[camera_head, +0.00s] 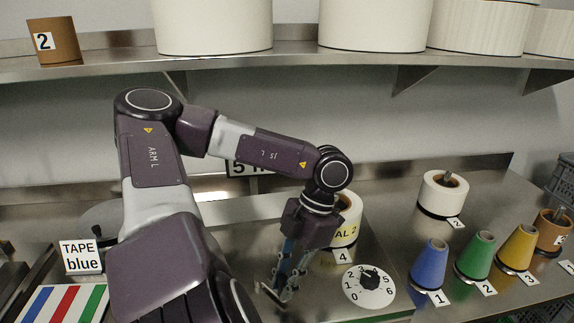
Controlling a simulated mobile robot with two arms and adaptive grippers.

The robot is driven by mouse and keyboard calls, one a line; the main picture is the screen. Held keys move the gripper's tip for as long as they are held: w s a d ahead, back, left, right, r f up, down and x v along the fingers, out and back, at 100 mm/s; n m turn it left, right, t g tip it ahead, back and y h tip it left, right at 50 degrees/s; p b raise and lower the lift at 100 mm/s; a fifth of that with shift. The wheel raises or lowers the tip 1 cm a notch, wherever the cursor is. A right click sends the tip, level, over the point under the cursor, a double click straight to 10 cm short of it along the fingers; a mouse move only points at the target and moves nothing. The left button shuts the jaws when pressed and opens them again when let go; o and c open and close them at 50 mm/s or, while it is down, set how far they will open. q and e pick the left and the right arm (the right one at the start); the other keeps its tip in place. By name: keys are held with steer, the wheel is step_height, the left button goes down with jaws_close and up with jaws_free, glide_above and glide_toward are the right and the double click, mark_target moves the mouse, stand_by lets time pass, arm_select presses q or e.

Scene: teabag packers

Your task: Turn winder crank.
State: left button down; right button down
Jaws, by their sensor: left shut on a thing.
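My left gripper (280,284) reaches down from the middle of the view to the steel worktop. Its fingers are shut on what looks like the winder crank's handle, which is mostly hidden by the fingers. A round white dial (356,297) numbered 0 to 6, with a black knob (370,279), lies just right of the gripper and apart from it. A white roll (350,222) with a yellow label stands behind the gripper, partly hidden by my wrist. My right gripper is not in view.
Blue (429,264), green (475,258) and yellow (517,250) thread cones stand at the right with numbered tags. A white roll (443,195) stands behind them. A "TAPE blue" sign (81,257) stands at left. A shelf (300,62) with large white drums runs above.

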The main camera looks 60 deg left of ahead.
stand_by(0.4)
arm_select(q)
steer(key=c, duration=1.8)
jaws_free()
steer(key=shift+s, duration=0.1)
steer(key=shift+r, duration=0.1)
steer(key=shift+v, duration=5.9)
